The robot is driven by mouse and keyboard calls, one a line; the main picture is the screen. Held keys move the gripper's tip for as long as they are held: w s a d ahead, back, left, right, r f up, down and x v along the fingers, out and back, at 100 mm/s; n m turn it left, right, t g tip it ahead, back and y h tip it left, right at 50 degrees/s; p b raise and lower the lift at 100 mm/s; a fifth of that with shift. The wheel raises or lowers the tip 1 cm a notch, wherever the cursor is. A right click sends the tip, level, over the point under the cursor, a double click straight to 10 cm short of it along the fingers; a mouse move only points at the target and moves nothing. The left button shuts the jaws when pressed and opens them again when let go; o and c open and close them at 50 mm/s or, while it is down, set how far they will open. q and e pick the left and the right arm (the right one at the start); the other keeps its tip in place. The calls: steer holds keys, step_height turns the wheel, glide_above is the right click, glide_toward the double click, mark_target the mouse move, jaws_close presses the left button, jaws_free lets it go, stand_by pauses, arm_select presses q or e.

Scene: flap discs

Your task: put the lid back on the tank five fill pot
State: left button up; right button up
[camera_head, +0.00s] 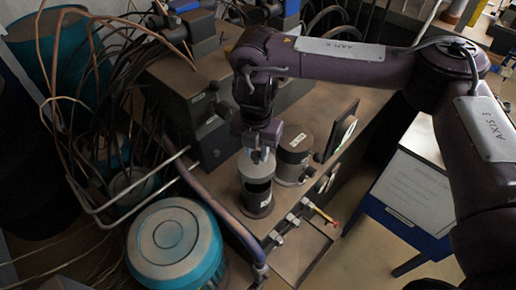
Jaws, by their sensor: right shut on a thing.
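My right gripper (261,155) points down and is shut on the grey round lid (253,168), gripping it at its top. The lid is directly over a dark cylindrical pot (258,204) with a small pale label. A dark band shows between the lid and the pot's lower body; I cannot tell whether the lid touches the rim. The label is too small to read, so I cannot confirm the pot's number. My left gripper is not in view.
Valves (292,219) and a pipe (215,200) lie in front. A teal drum (174,243) stands at lower left, and cables crowd the left.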

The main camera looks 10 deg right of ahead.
mark_target(256, 163)
step_height(256, 163, down, 4)
steer(key=b, duration=0.3)
steer(key=shift+b, duration=0.3)
steer(key=shift+f+b, duration=0.5)
steer(key=shift+f, duration=0.45)
steer(key=shift+f+p, duration=0.1)
steer(key=shift+p, duration=0.2)
steer(key=shift+f+b, duration=0.8)
steer(key=shift+f, duration=0.55)
steer(key=o, duration=1.6)
